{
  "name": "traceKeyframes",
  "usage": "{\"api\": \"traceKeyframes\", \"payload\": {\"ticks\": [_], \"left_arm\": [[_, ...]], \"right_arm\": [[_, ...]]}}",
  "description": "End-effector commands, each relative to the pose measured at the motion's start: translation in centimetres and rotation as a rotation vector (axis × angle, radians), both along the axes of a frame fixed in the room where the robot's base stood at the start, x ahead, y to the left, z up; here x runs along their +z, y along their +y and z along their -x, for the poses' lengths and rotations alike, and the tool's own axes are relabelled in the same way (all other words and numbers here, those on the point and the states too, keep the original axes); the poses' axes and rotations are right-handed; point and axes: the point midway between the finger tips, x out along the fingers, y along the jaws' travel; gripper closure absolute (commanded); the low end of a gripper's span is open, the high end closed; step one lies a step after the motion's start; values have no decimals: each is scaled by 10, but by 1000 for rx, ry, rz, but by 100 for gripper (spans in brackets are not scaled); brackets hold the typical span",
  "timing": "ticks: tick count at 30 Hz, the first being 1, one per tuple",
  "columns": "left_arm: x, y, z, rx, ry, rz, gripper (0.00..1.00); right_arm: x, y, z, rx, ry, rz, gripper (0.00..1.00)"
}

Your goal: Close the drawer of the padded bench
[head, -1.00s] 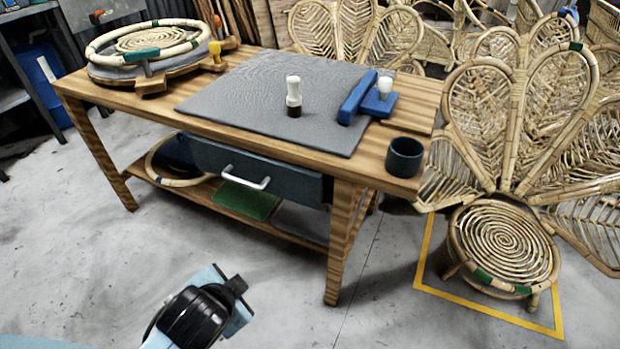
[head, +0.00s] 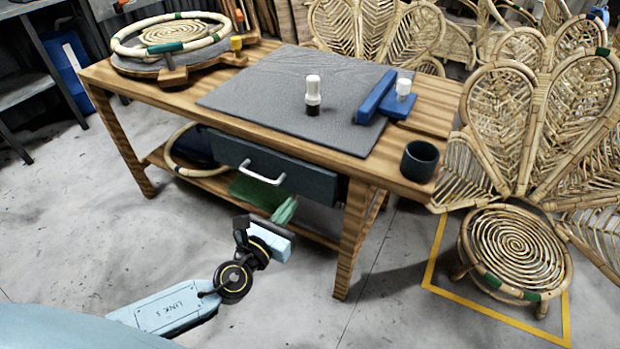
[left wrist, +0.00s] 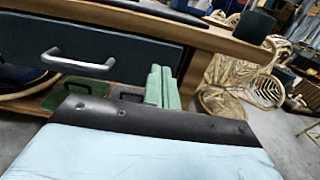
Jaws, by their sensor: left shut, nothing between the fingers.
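The padded bench (head: 440,105) is a wooden table with a grey pad (head: 250,95) on top. Its dark grey drawer (head: 225,150) hangs under the top and has a silver bar handle (head: 262,177). The drawer front seems to stand out a little from under the top; I cannot tell how far. My left gripper (head: 285,210) has green fingers, shut and empty, below and right of the handle, in front of the bench. In the left wrist view the fingers (left wrist: 160,86) point up near the right end of the drawer front (left wrist: 140,58), right of the handle (left wrist: 78,63). Contact is unclear.
The bench's right front leg (head: 355,235) stands right of my gripper. A lower shelf (head: 200,180) holds a green item (head: 250,192) and a rattan hoop (head: 172,155). A dark cup (head: 419,160) sits at the top's right corner. A rattan chair (head: 515,250) is at right.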

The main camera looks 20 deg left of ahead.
Motion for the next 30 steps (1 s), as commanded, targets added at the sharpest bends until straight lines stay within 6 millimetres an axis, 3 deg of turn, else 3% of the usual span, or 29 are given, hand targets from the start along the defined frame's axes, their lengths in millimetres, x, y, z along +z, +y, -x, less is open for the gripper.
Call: {"api": "traceKeyframes", "payload": {"ticks": [9,15,30], "left_arm": [[1,-5,-69,2,-3,4,100],[0,-7,-97,2,-1,5,100],[0,-8,-107,3,0,5,100]], "right_arm": [[17,6,2,0,-12,-13,38],[30,9,4,-1,-21,-21,38],[37,11,5,-1,-22,-24,38]]}}
